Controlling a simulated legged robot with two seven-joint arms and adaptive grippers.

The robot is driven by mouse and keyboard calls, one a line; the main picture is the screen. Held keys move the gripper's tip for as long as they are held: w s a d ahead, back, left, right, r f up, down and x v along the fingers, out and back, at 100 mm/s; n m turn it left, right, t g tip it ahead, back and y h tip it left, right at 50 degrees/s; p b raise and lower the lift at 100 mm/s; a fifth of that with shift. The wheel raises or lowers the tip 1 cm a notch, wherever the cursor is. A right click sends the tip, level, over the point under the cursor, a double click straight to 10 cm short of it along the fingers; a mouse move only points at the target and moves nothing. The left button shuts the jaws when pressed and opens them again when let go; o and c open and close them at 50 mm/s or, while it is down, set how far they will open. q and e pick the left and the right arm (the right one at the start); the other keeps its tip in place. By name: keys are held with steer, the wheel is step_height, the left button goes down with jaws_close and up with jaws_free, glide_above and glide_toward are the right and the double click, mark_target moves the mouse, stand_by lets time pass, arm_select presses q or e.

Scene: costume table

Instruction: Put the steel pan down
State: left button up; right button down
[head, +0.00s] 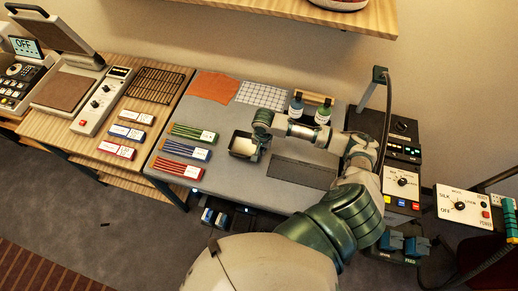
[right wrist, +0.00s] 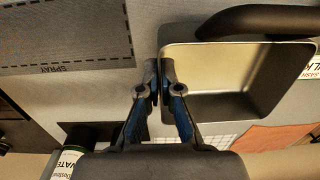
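The steel pan (head: 242,146) is a small square pan with a pale metal inside, over the middle of the grey table pad (head: 225,185). In the right wrist view the pan (right wrist: 225,70) fills the upper right, with a dark curved handle (right wrist: 265,20) crossing its top side. My right gripper (head: 259,146) is at the pan's right side. In the right wrist view its fingertips (right wrist: 160,82) are close together on either side of the pan's wall, shut on it. Whether the pan's base touches the pad cannot be told. My left gripper is not in view.
A dark dashed rectangle marked SPRAY (head: 302,173) lies right of the pan. Bundles of green, blue and red sticks (head: 185,152) lie left. Bottles (head: 323,113), a checked cloth (head: 262,95) and an orange cloth (head: 213,86) are behind. Control boxes (head: 402,185) stand right.

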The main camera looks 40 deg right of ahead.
steer(key=shift+w+d+f, duration=0.1)
steer(key=shift+w+d, duration=0.5)
steer(key=shift+w, duration=0.15)
step_height(320, 180, down, 3)
steer(key=shift+w+d+f+p, duration=0.1)
steer(key=shift+w+p, duration=0.05)
steer(key=shift+p, duration=0.15)
steer(key=shift+f, duration=0.2)
steer(key=shift+a, duration=0.45)
steer(key=c, duration=1.3)
jaws_free()
steer(key=shift+d+f, duration=0.15)
steer(key=shift+d, duration=0.25)
